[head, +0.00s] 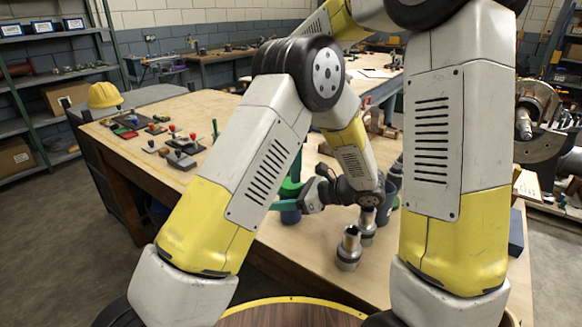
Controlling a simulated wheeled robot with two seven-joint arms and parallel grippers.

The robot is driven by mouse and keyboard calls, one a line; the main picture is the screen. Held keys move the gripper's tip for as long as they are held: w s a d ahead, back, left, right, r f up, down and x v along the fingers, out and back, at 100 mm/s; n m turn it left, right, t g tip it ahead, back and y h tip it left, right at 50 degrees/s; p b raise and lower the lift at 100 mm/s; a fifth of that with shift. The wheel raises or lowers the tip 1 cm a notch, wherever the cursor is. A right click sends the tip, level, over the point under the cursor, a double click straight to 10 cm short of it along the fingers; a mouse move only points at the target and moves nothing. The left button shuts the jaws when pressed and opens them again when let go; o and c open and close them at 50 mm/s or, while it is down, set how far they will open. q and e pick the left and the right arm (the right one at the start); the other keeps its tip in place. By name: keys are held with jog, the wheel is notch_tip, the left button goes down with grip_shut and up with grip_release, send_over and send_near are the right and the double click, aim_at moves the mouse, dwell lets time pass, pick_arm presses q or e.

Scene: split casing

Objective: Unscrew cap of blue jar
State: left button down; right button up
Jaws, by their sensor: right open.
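A small blue jar (290,216) stands on the wooden workbench near its front edge, in the middle of the head view. A green part (290,188) shows just above it; I cannot tell whether this is its cap. My right gripper (298,198) is open, with its teal fingers level with the top of the jar and pointing left. The fingers hide part of the jar's top, and I cannot tell whether they touch it. My left gripper is not in view.
Metal cylindrical parts (348,250) stand right of the jar, close to my wrist. A dark cup (389,203) is behind them.

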notch_tip(320, 180, up, 2)
jog(key=m, duration=0.3)
jog(key=shift+w+a+r+m, duration=0.1)
jog(key=shift+r+m, duration=0.1)
jog(key=shift+m, duration=0.2)
jog(key=shift+r+m, duration=0.3)
jog(key=shift+m, duration=0.4)
jog(key=shift+f, duration=3.9)
jog(key=c, duration=1.5)
jog(key=n, duration=0.3)
jog(key=o, duration=1.6)
jog(key=shift+c, duration=0.2)
